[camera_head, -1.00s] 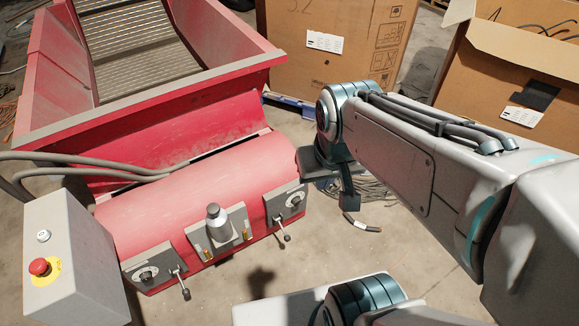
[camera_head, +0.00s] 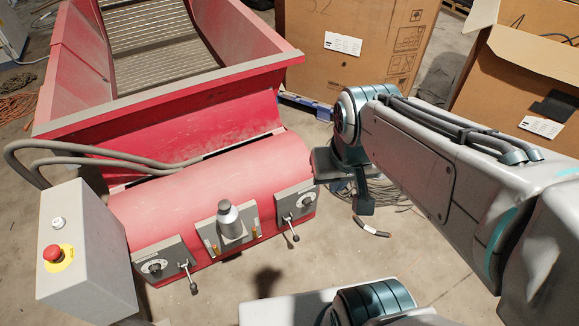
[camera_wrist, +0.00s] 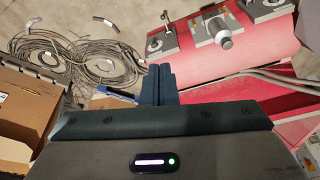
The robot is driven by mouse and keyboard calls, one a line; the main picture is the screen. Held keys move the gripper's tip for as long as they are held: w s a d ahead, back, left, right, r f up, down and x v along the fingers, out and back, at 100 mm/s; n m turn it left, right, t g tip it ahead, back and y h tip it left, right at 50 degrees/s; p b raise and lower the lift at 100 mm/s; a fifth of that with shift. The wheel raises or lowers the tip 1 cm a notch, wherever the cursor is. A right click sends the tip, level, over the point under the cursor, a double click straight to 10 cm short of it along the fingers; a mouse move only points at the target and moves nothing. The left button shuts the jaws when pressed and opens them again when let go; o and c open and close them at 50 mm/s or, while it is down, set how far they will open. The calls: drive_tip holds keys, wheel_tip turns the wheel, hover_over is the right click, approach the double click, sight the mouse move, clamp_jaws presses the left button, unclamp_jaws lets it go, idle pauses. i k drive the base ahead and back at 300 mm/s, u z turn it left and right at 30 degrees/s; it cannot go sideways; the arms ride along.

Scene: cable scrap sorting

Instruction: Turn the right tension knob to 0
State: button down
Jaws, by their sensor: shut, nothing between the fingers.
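The right tension knob (camera_head: 306,201) is a small dark round knob on a grey plate at the right end of the red machine's front. A lever with a ball end hangs beside it. In the wrist view the same knob (camera_wrist: 156,44) shows upside down, above and a little left of my fingertips. Its pointer setting is too small to read. My gripper (camera_head: 362,206) is to the right of the knob and apart from it, touching nothing. Its dark fingers (camera_wrist: 159,70) are together and empty in the wrist view.
A left knob (camera_head: 153,267) with its own lever and a central grey metal cylinder (camera_head: 230,220) sit on the same front. A control box (camera_head: 85,250) with a red button stands at the left. Cable coils (camera_wrist: 85,60) and cardboard boxes (camera_head: 350,40) lie beyond my gripper.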

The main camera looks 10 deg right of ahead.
sight(306, 201)
drive_tip(key=k, duration=0.65)
drive_tip(key=u, duration=0.55)
drive_tip(key=i, duration=1.2)
drive_tip(key=z, duration=0.1)
